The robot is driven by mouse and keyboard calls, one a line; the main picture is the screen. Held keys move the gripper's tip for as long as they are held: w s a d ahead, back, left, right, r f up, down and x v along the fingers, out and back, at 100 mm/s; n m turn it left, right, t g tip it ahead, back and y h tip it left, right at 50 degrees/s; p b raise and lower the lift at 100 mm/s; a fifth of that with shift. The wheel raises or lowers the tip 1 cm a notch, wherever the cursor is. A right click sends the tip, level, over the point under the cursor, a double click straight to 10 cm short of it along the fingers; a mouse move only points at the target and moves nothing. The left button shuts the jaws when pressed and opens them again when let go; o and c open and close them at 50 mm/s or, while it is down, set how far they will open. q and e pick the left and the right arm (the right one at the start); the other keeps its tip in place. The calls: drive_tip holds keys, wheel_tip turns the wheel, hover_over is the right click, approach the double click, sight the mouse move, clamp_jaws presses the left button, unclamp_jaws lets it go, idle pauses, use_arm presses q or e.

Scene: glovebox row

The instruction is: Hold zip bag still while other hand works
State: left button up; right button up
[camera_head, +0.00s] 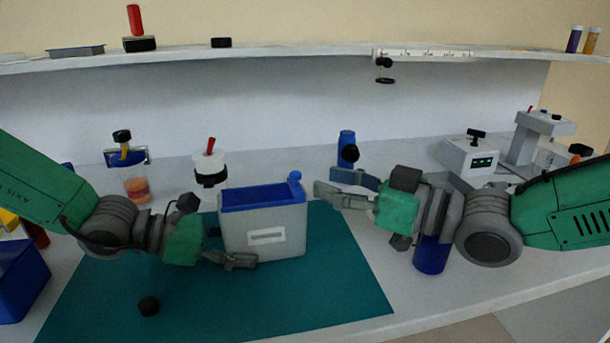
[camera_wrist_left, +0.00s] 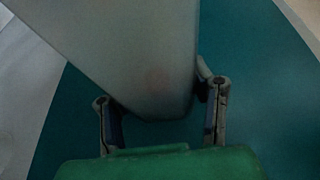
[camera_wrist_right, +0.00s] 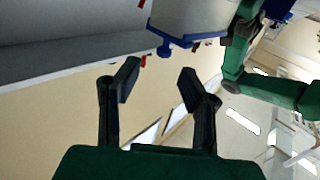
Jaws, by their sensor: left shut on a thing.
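The zip bag (camera_head: 262,232) is a pale grey, box-like bag with a blue top band, a small blue tab (camera_head: 295,177) at its top right corner and a white label. It stands upright on the teal mat (camera_head: 340,290). My left gripper (camera_head: 226,247) is shut on its left end; the left wrist view shows the bag (camera_wrist_left: 140,50) between the two fingers. My right gripper (camera_head: 326,183) is open and empty, just right of the tab. In the right wrist view the bag's blue edge and tab (camera_wrist_right: 165,48) lie beyond the open fingers (camera_wrist_right: 158,77).
A blue bottle (camera_head: 346,148) stands behind the right gripper, and a blue cylinder (camera_head: 430,256) is below the right wrist. A blue bin (camera_head: 22,280) is at far left. The mat's front is mostly clear.

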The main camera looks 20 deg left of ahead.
drive_tip(key=d, duration=0.3)
drive_tip(key=s+d, duration=0.1)
drive_tip(key=d, duration=0.1)
drive_tip(key=shift+d, duration=0.2)
use_arm(q)
drive_tip(key=o, duration=1.9)
drive_tip(key=shift+c, duration=0.2)
